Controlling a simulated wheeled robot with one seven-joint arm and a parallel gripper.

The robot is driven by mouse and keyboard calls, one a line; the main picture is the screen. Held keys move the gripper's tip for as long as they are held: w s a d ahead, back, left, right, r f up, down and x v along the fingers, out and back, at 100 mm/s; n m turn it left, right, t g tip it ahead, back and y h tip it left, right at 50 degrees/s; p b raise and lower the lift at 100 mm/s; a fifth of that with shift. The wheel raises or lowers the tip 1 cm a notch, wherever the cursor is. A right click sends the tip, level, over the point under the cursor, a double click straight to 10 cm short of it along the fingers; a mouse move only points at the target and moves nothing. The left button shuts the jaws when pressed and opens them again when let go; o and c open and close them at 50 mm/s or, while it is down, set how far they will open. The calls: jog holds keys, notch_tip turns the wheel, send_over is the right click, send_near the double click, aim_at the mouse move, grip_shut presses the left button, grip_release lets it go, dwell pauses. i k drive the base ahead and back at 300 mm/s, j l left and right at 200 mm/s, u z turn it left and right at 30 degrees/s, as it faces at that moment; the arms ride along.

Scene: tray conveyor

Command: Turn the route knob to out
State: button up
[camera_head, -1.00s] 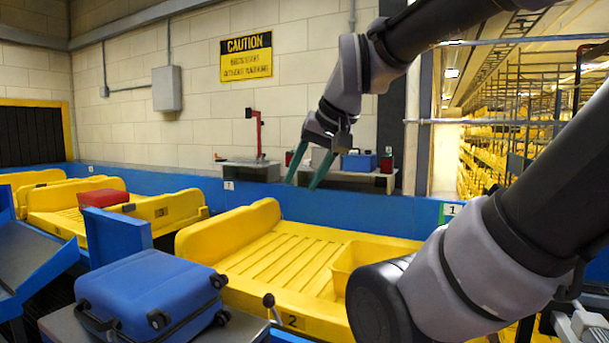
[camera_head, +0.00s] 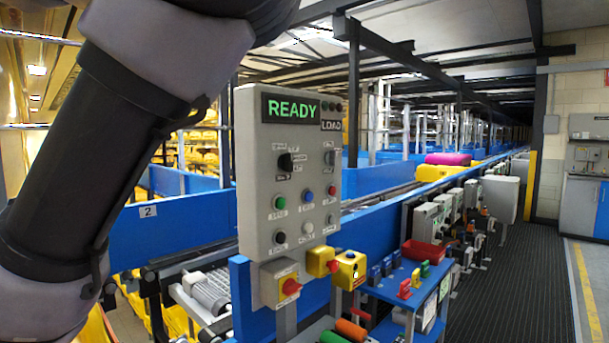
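A grey control panel (camera_head: 290,215) stands upright near the middle of the view. Its green-lit display (camera_head: 291,108) reads READY, and a LOAD label (camera_head: 331,125) sits below at the right. A large black knob (camera_head: 286,162) with small labels around it is on the panel's upper left. A smaller dark knob (camera_head: 329,158) is to its right. The labels are too small to read, so I cannot tell which is the route knob or where it points. My arm fills the left side; my gripper is out of view.
Green, blue and red buttons sit below the knobs. A red stop button (camera_head: 291,286) on a yellow box is under the panel. A blue shelf (camera_head: 396,300) with coloured tags stands at right. A blue-sided conveyor runs behind. The dark floor mat (camera_head: 500,290) is clear.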

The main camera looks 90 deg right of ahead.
aim_at(285, 161)
jog(key=j+z, duration=0.2)
jog(key=z, duration=0.25)
jog(key=k+j+z, duration=0.1)
jog(key=z, duration=0.3)
jog(key=k+j+z, duration=0.1)
jog(key=z, duration=0.35)
jog(key=l+z, duration=0.1)
jog(key=z, duration=0.55)
jog(key=i+l+z, duration=0.1)
jog(key=l+z, duration=0.25)
jog(key=i+l+z, duration=0.1)
jog(key=z, duration=0.3)
jog(key=j+z, duration=0.5)
jog(key=i+j, duration=0.05)
